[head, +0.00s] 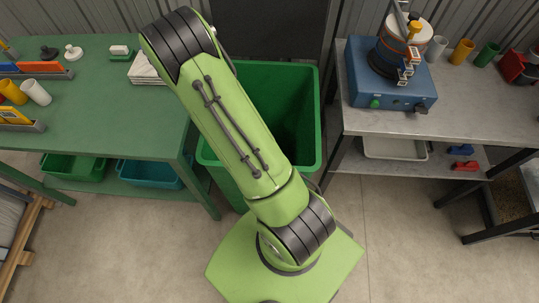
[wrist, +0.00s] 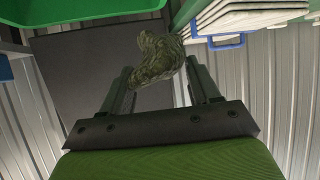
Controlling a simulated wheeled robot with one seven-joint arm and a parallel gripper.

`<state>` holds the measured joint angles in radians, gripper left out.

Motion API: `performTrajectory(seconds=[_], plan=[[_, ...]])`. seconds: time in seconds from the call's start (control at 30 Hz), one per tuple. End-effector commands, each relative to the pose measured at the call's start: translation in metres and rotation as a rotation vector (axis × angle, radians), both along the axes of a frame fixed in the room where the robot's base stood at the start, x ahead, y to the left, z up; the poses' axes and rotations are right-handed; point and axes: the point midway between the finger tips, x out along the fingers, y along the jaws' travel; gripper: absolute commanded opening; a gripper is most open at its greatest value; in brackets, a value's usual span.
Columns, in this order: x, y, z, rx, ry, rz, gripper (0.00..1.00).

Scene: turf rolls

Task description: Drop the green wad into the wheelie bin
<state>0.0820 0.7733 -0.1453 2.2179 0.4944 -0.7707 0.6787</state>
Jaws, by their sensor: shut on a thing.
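The green wad (wrist: 158,58) is a crumpled, dark green lump in the wrist view. My gripper (wrist: 161,73) is shut on it, with one finger on each side, and the wad sticks out past the fingertips. The wheelie bin (head: 311,120) is bright green and open at the top, standing between the two benches in the head view. My arm crosses in front of it and covers much of its left and middle. My gripper and the wad are hidden behind my arm in the head view.
A green bench (head: 100,127) with cups and a white stack (head: 146,69) stands left of the bin. A grey bench (head: 385,122) with a blue machine (head: 385,88) stands right. A dark panel (wrist: 85,75) and corrugated wall fill the wrist view's background.

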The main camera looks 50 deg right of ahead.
Motion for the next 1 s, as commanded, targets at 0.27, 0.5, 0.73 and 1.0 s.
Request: performTrajectory(seconds=[0.27,0.5,0.73,1.0], plan=[[-0.047,-0.1,-0.056,-0.003,-0.011,-0.687,0.3],[-0.072,-0.128,-0.05,-0.001,-0.006,-0.991,0.3],[-0.075,-0.129,-0.068,-0.001,0.001,-1.014,0.3],[-0.075,-0.129,-0.103,0.0,-0.001,-1.013,0.3]])
